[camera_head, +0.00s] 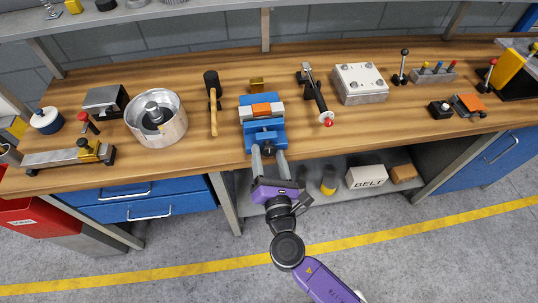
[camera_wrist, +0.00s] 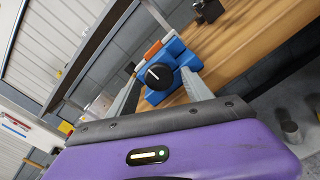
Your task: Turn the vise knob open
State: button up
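The blue vise (camera_head: 263,126) stands at the front edge of the wooden workbench, with an orange block (camera_head: 262,110) between its pale jaws. In the wrist view the vise (camera_wrist: 180,58) shows its round black knob (camera_wrist: 159,76) with a white pointer line, facing me. My gripper (camera_head: 268,151) is in front of the vise, its two grey fingers pointing at it. In the wrist view my gripper's fingers (camera_wrist: 162,88) are spread apart, one on each side of the knob in the picture. I cannot tell whether they touch it. In the head view the knob is mostly hidden.
A hammer (camera_head: 213,103) lies left of the vise, and a red-tipped lever tool (camera_head: 316,94) lies to its right. A metal pot (camera_head: 157,118) stands further left. A shelf below holds a BELT box (camera_head: 367,177).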

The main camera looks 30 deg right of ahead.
jog(key=b+v, duration=0.1)
jog(key=v, duration=0.6)
jog(key=shift+s+b, duration=0.35)
jog(key=shift+b, duration=0.05)
dwell(0.4)
